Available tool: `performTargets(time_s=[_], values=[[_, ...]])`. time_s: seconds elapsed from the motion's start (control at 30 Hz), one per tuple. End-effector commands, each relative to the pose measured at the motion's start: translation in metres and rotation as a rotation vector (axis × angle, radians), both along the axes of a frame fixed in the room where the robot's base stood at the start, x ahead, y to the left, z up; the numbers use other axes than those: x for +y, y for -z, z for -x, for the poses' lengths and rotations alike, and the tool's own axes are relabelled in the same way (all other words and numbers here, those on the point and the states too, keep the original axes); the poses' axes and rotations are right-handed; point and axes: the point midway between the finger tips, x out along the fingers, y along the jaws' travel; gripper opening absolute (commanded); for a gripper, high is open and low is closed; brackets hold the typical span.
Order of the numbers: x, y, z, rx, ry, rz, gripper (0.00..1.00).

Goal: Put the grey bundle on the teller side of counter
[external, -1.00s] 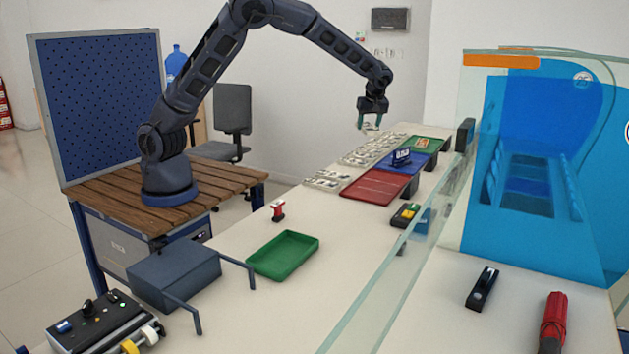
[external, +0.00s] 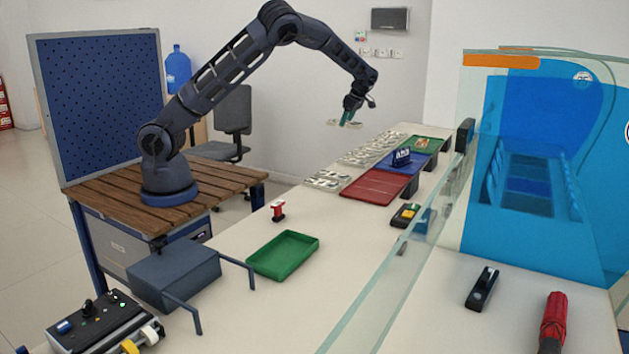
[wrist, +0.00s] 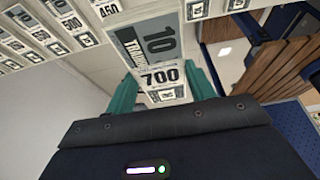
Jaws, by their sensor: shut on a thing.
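My gripper (external: 350,115) is in the air above the far left part of the counter, away from the glass. Its green fingers (wrist: 163,90) are shut on a grey bundle marked 10, with a white band reading 700 (wrist: 148,44). In the external view the bundle's pale ends (external: 333,121) stick out on both sides of a finger. The teller side of the counter (external: 345,235) is the pale surface left of the glass screen; the bundle does not touch it.
Rows of other bundles (external: 365,157) lie on the far counter beside red (external: 375,187), blue (external: 418,162) and green trays. The glass screen (external: 385,275) runs along the right.

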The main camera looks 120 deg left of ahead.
Motion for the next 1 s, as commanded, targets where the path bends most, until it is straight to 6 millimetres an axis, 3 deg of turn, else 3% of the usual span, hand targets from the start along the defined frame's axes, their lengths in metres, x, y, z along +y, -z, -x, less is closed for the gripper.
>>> performTargets(time_s=[0.17, 0.7, 1.0], values=[[0.0, 0.022, 0.0, 0.002, 0.002, 0.001, 0.3], [0.0, 0.136, 0.0, 0.002, 0.002, 0.002, 0.3], [0.0, 0.165, -0.001, 0.0, 0.003, 0.0, 0.3]])
